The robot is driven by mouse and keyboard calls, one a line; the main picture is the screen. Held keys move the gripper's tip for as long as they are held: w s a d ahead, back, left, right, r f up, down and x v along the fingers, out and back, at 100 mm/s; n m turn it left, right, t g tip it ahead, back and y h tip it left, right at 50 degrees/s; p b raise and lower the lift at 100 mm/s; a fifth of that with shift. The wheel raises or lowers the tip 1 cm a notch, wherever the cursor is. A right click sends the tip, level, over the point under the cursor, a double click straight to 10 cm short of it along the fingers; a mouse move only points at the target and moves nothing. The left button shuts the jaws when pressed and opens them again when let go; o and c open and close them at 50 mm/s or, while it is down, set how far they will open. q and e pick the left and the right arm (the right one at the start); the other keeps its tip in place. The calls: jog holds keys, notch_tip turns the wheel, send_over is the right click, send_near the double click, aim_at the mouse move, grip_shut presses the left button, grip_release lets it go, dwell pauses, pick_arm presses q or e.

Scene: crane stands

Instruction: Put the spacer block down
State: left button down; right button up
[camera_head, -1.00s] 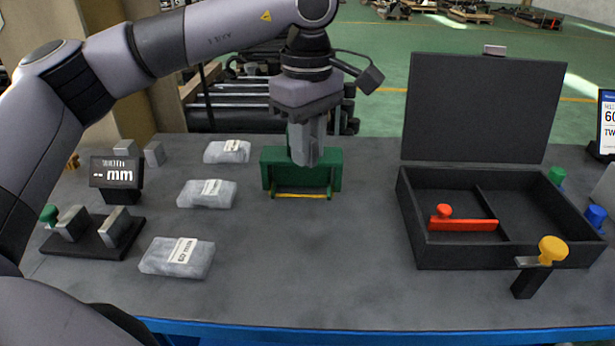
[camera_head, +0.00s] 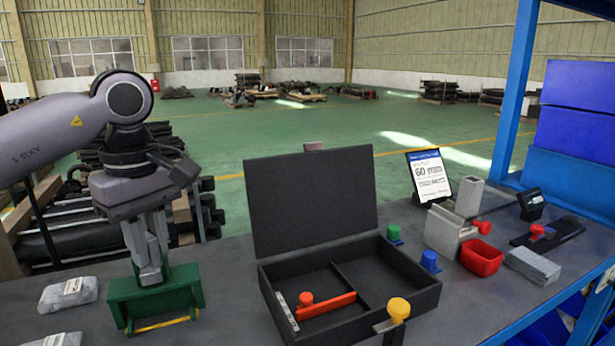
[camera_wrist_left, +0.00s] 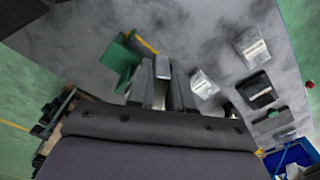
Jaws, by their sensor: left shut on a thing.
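My left gripper (camera_head: 151,272) points down at the green stand (camera_head: 182,292), which has a yellow bar along its front. The gripper also shows in the left wrist view (camera_wrist_left: 162,82), shut on a small grey block, the spacer block (camera_wrist_left: 162,67), between its fingers. The green stand is just left of the fingers there (camera_wrist_left: 122,62). In the head view the fingers largely hide the block, and I cannot tell whether it touches the stand. My right gripper is not in view.
An open black case (camera_head: 432,296) with a red lever-like piece (camera_head: 325,305) stands right of the stand. A yellow-knobbed post (camera_head: 398,309) is at its front. A red bin (camera_head: 481,259) and grey blocks lie farther right. Wrapped packets (camera_head: 68,294) lie left.

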pick_arm(q)
jog(key=s+f+m+p, duration=0.1)
jog(key=f+m, duration=0.2)
jog(key=f, duration=0.1)
jog(key=s+f+m+p, duration=0.2)
jog(key=f+m, duration=0.2)
jog(key=s+d+f+m+p, duration=0.1)
jog(key=s+f+m+p, duration=0.1)
jog(key=f+m, duration=0.1)
jog(key=shift+f+m, duration=0.4)
jog(key=shift+f, duration=0.4)
jog(key=shift+s+d+f+m, duration=0.1)
jog(key=shift+s+f+m, duration=0.2)
jog(key=shift+f+m, duration=0.1)
